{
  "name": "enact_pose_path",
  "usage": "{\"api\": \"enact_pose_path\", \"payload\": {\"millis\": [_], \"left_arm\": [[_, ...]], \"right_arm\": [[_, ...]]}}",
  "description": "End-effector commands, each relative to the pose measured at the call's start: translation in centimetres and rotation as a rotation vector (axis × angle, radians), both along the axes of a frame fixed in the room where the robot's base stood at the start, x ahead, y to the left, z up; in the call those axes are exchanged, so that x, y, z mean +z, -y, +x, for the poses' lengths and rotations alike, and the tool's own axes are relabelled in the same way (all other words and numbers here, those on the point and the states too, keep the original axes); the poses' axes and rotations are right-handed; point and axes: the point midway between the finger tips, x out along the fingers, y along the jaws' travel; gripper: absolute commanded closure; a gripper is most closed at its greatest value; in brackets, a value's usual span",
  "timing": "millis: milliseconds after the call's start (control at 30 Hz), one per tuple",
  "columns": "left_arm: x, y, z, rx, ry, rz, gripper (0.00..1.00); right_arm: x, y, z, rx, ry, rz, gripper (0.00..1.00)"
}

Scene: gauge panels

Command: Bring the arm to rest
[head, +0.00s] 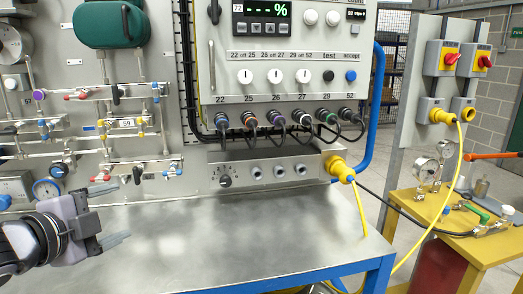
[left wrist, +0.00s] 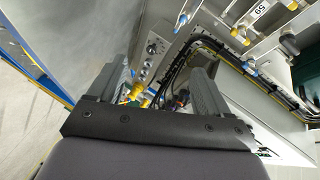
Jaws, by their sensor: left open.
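My left gripper (head: 112,214) comes in from the lower left in the head view. Its two fingers are spread apart with nothing between them. It hangs above the left part of the grey metal bench (head: 230,240), in front of the pipework, and looks apart from both. In the left wrist view the open fingers of my left gripper (left wrist: 160,78) point at the panel, with the socket box (left wrist: 150,58) and cables beyond them. My right gripper is in neither view.
The control panel (head: 210,60) has a display, knobs and several plugged cables. Below it is the socket box (head: 265,185) with a yellow plug (head: 340,168). Valves and gauges (head: 48,190) stand close behind my left gripper. A yellow table (head: 420,212) stands right. The bench top is clear.

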Motion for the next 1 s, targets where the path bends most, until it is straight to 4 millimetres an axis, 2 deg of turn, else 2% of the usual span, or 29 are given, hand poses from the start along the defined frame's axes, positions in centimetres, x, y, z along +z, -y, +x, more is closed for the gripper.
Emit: {"api": "enact_pose_path", "payload": {"millis": [33,200,467,600,800,1000], "left_arm": [[-2.7,1.2,-0.6,0.008,-0.06,-0.053,0.21],[-9.7,3.3,-3.2,0.092,-0.234,-0.211,0.21],[-18.6,4.7,-9.2,0.308,-0.497,-0.434,0.21],[-22.9,4.8,-13.6,0.477,-0.647,-0.545,0.21],[-27.4,4.5,-20.3,0.739,-0.836,-0.658,0.21],[-30.3,4.0,-26.9,0.995,-0.987,-0.721,0.21]], "right_arm": [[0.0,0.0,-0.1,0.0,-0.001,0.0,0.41],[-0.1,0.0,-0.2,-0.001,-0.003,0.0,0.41],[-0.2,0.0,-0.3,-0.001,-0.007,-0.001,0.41],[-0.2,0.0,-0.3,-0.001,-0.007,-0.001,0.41],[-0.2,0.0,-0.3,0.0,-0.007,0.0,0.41],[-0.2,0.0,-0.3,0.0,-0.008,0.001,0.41]]}}
